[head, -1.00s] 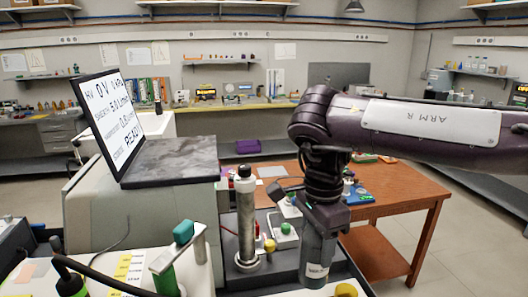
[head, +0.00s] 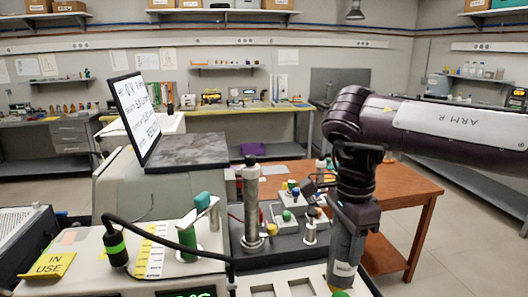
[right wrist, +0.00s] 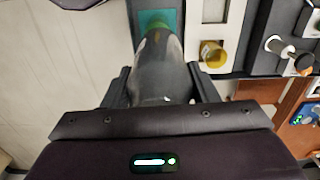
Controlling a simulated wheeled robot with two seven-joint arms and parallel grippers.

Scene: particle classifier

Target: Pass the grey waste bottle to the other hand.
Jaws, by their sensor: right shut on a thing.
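My right gripper (head: 352,225) comes in from the right on a purple arm and points down. It is shut on the grey waste bottle (head: 344,258), which hangs below it with a pale label facing me and a green end at the bottom edge of the head view. In the right wrist view the dark grey bottle (right wrist: 160,75) sits between the two black fingers (right wrist: 160,88), its green end pointing away from the wrist, over a teal square. My left gripper is not in view.
A white tray with square recesses (head: 262,292) lies at the bottom, beside the bottle. A metal column (head: 251,205) with a black top stands left of the bottle. A tilted screen (head: 135,125), a black cable and a yellow "IN USE" sign (head: 48,265) are at left.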

